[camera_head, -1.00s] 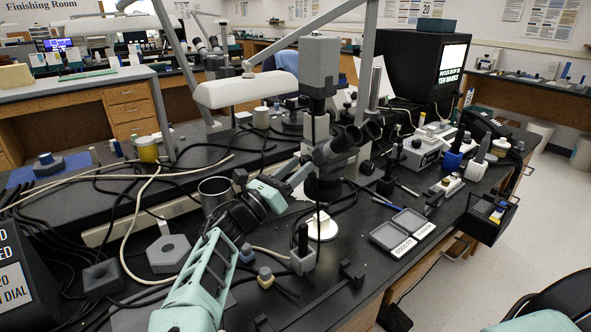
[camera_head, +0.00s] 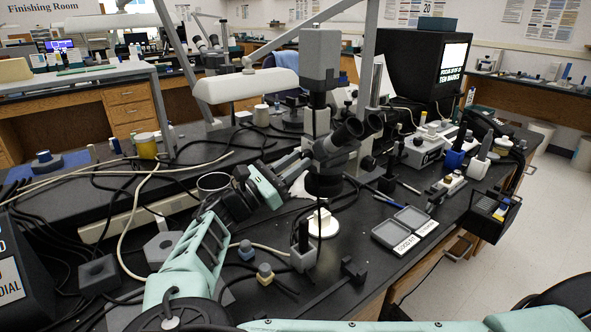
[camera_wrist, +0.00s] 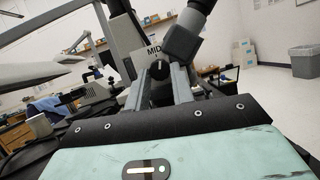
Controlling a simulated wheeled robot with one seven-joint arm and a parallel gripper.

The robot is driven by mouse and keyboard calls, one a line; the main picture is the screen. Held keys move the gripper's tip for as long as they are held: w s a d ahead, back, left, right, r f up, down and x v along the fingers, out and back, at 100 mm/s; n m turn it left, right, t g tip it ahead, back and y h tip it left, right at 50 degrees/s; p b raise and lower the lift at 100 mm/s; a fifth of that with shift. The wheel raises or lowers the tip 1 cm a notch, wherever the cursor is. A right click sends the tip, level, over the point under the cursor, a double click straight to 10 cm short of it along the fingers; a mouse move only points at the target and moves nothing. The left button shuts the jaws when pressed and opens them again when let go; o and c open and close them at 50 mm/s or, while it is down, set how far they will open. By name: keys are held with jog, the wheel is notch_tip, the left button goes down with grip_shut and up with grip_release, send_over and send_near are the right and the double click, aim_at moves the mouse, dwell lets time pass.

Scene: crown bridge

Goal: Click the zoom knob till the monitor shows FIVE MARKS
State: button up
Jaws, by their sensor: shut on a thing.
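The microscope (camera_head: 322,158) stands upright on the black bench in the middle of the head view. Its black zoom knob (camera_wrist: 159,70) has a white pointer line and sits under a "MID" label in the wrist view. My gripper (camera_head: 305,163) reaches the microscope's left side. In the wrist view its two grey fingers stand on either side of the knob, shut on it. In the head view the knob is hidden behind the gripper and microscope. The monitor (camera_head: 453,72) at the back right has a bright screen whose lower line reads "TEN MARKS".
A lamp (camera_head: 247,86) hangs left of the microscope. Grey trays (camera_head: 404,230) sit at the bench's front edge. A dark box with dial text (camera_head: 12,280) stands far left.

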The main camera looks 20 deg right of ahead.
jog(key=m+g+b, duration=0.1)
jog(key=m, duration=0.2)
jog(key=m+g+b, duration=0.1)
jog(key=m+g, duration=0.1)
jog(key=m, duration=0.1)
jog(key=m+g+y+b, duration=0.1)
jog(key=m, duration=0.3)
jog(key=shift+w+a+r+g, duration=0.1)
jog(key=shift+w+g, duration=0.2)
jog(key=m, duration=0.2)
jog(key=m+g+y+b, duration=0.1)
jog(key=m, duration=0.1)
jog(key=m+y, duration=0.1)
jog(key=m, duration=0.2)
jog(key=shift+w+r+g+b, duration=0.1)
jog(key=shift+r+g+b, duration=0.2)
jog(key=shift+g+b, duration=0.1)
jog(key=o, duration=1)
